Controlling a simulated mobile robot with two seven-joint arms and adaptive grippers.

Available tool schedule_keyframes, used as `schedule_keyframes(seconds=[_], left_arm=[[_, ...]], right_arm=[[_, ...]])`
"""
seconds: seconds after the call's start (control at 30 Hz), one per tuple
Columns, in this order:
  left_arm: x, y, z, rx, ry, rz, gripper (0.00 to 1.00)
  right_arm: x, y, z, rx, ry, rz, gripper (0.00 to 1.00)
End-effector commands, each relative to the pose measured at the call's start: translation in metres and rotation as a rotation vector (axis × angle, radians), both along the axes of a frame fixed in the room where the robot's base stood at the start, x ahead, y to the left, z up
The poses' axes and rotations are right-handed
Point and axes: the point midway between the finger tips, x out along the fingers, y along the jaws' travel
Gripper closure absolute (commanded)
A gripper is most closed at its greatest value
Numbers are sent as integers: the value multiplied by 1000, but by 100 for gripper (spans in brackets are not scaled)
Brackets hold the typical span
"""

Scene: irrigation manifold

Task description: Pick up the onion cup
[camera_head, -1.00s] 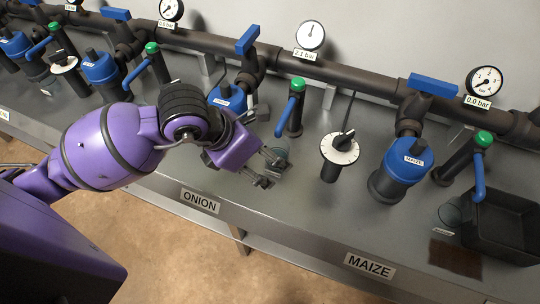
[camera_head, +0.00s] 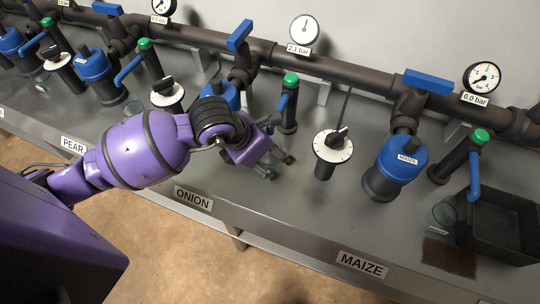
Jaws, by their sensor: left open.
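My left gripper (camera_head: 280,168) is open, low over the grey bench in the onion section, with its fingers pointing right. A clear cup (camera_head: 273,156) shows only faintly at the fingers, below the green-capped onion tap (camera_head: 289,103). The gripper hides much of it, and I cannot tell whether the fingers touch it. The ONION label (camera_head: 193,198) is on the bench's front edge, below my left arm. My right gripper is not in view.
The blue maize filter (camera_head: 396,166), another clear cup (camera_head: 446,212) and a black bin (camera_head: 500,226) are farther right. A dark pipe (camera_head: 340,73) with gauges runs behind. Bare bench lies in front.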

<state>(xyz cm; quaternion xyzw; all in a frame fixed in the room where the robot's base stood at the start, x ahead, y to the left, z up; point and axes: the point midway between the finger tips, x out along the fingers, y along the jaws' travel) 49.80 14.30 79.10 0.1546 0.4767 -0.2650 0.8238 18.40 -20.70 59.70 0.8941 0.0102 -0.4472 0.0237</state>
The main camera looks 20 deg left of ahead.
Motion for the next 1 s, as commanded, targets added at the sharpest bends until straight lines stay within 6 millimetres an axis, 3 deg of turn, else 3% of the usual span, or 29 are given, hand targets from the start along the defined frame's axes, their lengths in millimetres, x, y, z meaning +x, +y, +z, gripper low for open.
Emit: schedule_keyframes(seconds=[0.1, 0.43, 0.77, 1.0], left_arm=[[0, 0, 0, 0, 0, 0, 35], [0, 0, 0, -1, 1, 0, 78], [0, 0, 2, -1, -1, 0, 80], [0, 0, 20, -1, -2, -1, 80]], right_arm=[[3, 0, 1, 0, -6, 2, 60], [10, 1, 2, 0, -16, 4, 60], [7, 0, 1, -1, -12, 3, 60], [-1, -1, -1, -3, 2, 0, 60]])
